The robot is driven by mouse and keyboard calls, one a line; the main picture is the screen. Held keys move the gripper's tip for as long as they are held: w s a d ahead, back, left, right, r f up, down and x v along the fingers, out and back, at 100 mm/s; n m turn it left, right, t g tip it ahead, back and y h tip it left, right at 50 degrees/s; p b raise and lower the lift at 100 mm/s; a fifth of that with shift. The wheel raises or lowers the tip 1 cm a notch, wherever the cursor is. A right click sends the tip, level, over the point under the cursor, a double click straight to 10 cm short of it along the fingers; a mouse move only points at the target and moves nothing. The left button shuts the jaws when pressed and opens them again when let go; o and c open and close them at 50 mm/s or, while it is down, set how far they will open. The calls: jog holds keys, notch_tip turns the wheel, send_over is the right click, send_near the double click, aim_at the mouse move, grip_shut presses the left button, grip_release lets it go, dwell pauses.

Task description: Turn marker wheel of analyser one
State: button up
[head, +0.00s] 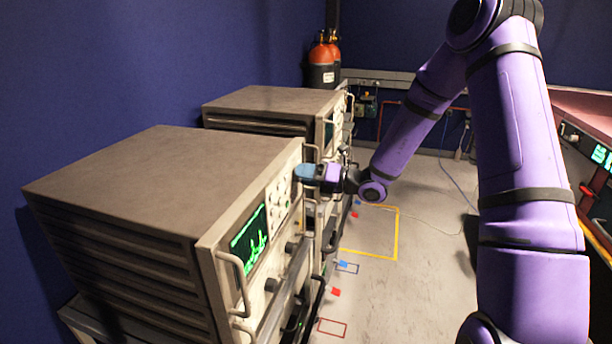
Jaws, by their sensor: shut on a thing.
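The nearer analyser (150,185) is a large beige-grey box at the left. Its front panel faces right and carries a screen (249,241) with a green trace, several knobs (278,193) and bare metal handles. My gripper (303,173), with blue fingertips and a purple body, is at the far upper end of this front panel. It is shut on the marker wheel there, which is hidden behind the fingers. No label shows which analyser is number one.
A second analyser (262,98) stands behind the first. Metal handles (232,280) stick out from the nearer panel. Red-topped cylinders (322,60) stand at the back. A console (590,150) stands at the right. The floor between is mostly clear, with a yellow outline (397,235).

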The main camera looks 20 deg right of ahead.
jog(key=shift+m, duration=0.7)
jog(key=o, duration=0.9)
jog(key=v, duration=1.1)
jog(key=shift+a, duration=0.1)
